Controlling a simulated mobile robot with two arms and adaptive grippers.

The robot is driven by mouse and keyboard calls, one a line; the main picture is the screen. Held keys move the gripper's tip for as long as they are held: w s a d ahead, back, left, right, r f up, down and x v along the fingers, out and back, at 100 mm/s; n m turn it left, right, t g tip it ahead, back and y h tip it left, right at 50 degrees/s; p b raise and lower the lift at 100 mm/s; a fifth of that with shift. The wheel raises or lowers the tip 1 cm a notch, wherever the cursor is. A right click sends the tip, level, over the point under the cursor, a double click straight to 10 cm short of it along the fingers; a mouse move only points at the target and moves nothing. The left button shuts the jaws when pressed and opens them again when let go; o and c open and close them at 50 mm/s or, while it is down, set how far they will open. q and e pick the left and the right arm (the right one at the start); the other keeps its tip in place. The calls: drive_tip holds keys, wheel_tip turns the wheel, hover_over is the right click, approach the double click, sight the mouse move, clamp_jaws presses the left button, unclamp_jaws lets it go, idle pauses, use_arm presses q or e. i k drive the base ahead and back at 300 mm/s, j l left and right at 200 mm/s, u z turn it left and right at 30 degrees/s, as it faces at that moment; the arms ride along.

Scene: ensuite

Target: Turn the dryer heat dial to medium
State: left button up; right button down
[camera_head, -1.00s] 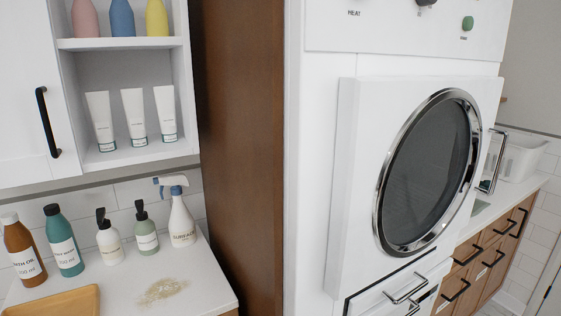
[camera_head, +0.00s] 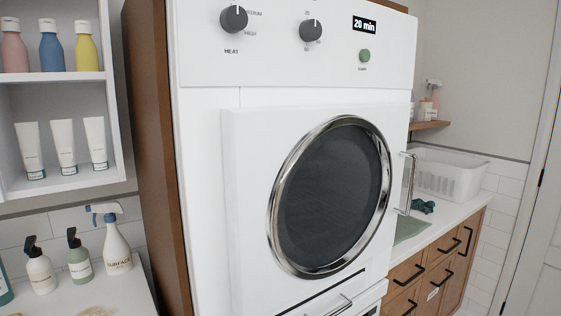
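The white dryer (camera_head: 238,75) stands upright in the middle of the head view, with a round dark glass door (camera_head: 333,197) in a chrome ring that looks closed. The heat dial (camera_head: 234,18) is a dark grey round knob at the top left of its panel, above the label HEAT. Its light pointer mark is near the top of the knob. MEDIUM and HIGH are printed to its right. A second dark dial (camera_head: 311,30), a green button (camera_head: 364,56) and a display (camera_head: 364,25) reading 20 min sit further right. Neither of my grippers is in view.
A brown wood panel (camera_head: 156,150) borders the dryer's left side. Left of it are an open shelf with tubes and bottles, and a counter with a spray bottle (camera_head: 114,245) and pump bottles. To the right are a counter with a white basket (camera_head: 449,172) and wooden drawers (camera_head: 430,265).

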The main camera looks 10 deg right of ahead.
sight(233, 19)
drive_tip(key=k+l+u, duration=0.1)
drive_tip(key=l, duration=0.25)
drive_tip(key=k+l, duration=0.1)
drive_tip(key=l, duration=0.2)
drive_tip(key=k+l+u, duration=0.15)
drive_tip(key=l, duration=0.2)
drive_tip(key=l+u, duration=0.1)
drive_tip(key=l, duration=0.25)
drive_tip(key=k, duration=0.05)
